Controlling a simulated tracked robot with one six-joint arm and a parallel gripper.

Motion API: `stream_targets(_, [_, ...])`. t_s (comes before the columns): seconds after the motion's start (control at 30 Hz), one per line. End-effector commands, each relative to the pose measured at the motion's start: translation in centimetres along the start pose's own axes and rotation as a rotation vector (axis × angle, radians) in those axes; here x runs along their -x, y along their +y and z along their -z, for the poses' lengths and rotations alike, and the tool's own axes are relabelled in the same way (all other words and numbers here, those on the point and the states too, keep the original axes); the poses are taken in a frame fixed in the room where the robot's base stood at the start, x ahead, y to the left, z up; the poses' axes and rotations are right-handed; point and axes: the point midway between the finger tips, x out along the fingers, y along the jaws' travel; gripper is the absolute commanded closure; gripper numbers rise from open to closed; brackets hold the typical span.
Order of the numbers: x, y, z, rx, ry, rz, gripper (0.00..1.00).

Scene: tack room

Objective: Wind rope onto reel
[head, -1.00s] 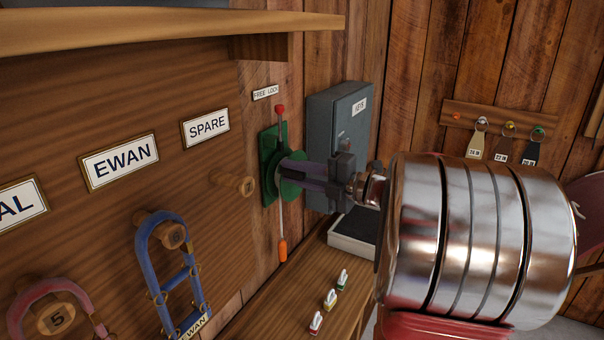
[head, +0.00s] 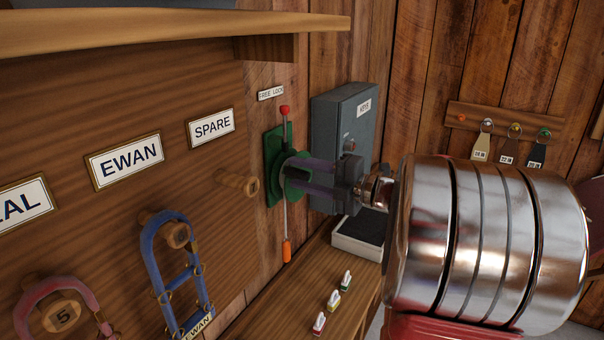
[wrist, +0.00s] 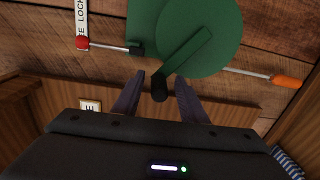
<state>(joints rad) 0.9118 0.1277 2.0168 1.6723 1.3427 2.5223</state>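The green reel (head: 275,165) is fixed to the plank wall. In the wrist view its round face (wrist: 205,40) carries a crank arm ending in a dark knob (wrist: 158,90). My gripper (wrist: 161,78) is open in front of the reel, one finger on each side of the knob, with gaps visible. In the head view my gripper (head: 297,176) reaches the reel from the right. A pale rope with an orange end (head: 287,252) hangs below the reel and also shows in the wrist view (wrist: 287,81). A lever with a red knob (head: 285,110) stands above, under the FREE LOCK label (head: 271,93).
A grey key cabinet (head: 345,120) is right of the reel, behind my gripper. A wooden peg (head: 240,184) sticks out to its left. Below is a wooden bench (head: 290,310) with several small tags and a dark tray (head: 358,240). A shelf (head: 150,30) overhangs at upper left.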

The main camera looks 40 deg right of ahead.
Motion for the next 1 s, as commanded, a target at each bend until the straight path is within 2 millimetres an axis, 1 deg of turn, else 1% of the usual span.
stream_targets(0.17, [1.9, 0.0, -0.1, 0.000, -0.003, 0.000, 0.61])
stream_targets(0.8, [11.0, -0.1, -0.1, 0.000, -0.001, 0.000, 0.61])
stream_targets(1.0, [12.7, -0.1, -0.1, -0.001, 0.001, 0.000, 0.61])
